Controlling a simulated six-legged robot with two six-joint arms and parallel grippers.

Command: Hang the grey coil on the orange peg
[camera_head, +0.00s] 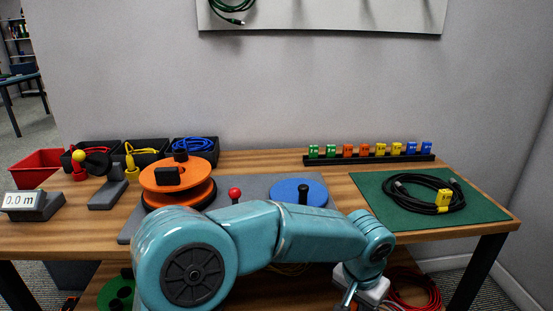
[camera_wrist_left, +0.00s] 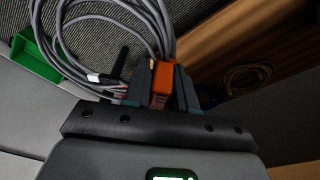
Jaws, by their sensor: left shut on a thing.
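The grey coil (camera_wrist_left: 68,40) shows in the left wrist view, its loops spread to the upper left, with an orange clip (camera_wrist_left: 161,78) around the bundle. My left gripper (camera_wrist_left: 162,90) is shut on that clip, a finger on each side. In the head view my left arm crosses the front of the table, and the gripper (camera_head: 349,297) points down beyond its front edge, partly cut off by the frame. The coil cannot be made out there. No orange peg is identifiable; only the lower part of the wall board (camera_head: 320,22) shows. My right gripper is not in view.
A green cable (camera_head: 232,8) hangs on the board. The table holds an orange reel (camera_head: 178,178), a blue disc (camera_head: 290,191), a row of coloured clips (camera_head: 365,151) and a black coil (camera_head: 420,190) on a green mat (camera_head: 390,215). Red cable (camera_head: 418,290) lies below.

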